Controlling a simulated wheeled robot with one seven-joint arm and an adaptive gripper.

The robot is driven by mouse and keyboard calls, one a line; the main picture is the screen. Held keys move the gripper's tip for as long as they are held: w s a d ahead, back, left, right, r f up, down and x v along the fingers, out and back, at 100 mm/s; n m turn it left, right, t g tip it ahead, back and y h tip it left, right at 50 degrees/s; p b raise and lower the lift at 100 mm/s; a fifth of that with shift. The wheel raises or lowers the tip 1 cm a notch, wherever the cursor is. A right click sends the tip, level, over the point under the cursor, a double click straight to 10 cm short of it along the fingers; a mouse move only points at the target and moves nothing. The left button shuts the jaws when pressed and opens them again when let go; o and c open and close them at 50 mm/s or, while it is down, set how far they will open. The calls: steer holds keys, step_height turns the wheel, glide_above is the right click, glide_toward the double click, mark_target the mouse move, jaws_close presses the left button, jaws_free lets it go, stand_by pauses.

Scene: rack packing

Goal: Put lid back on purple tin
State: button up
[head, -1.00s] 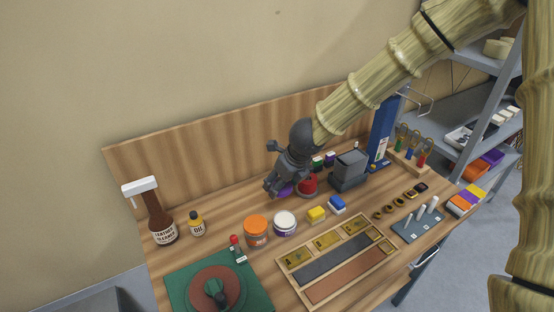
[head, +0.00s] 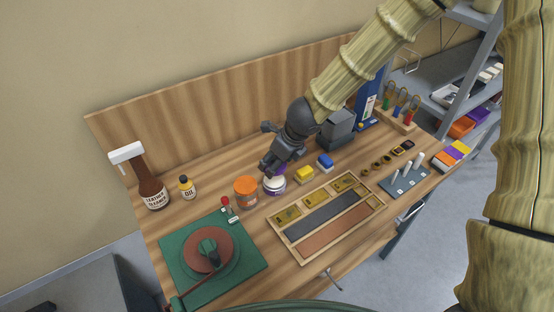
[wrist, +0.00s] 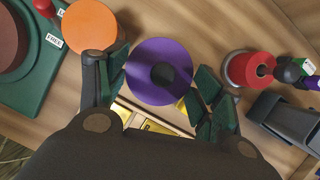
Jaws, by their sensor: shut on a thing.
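In the wrist view the lid hides the tin. In the head view my fingers hide most of the lid, and I cannot tell whether it touches the tin's rim.
The orange-lidded tin (head: 246,193) stands close on the left. A wooden tray (head: 276,236) lies in front. A red spool (wrist: 240,70) and a grey dispenser (head: 337,130) stand behind to the right.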

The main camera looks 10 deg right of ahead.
mark_target(273, 178)
steer(key=shift+f+b, duration=2.25)
steer(key=shift+f, duration=0.45)
steer(key=shift+r, duration=0.1)
steer(key=shift+f, duration=0.2)
stand_by(0.7)
steer(key=o, duration=0.9)
steer(key=shift+o, duration=1)
steer(key=shift+r+p, duration=0.1)
steer(key=shift+p, duration=0.2)
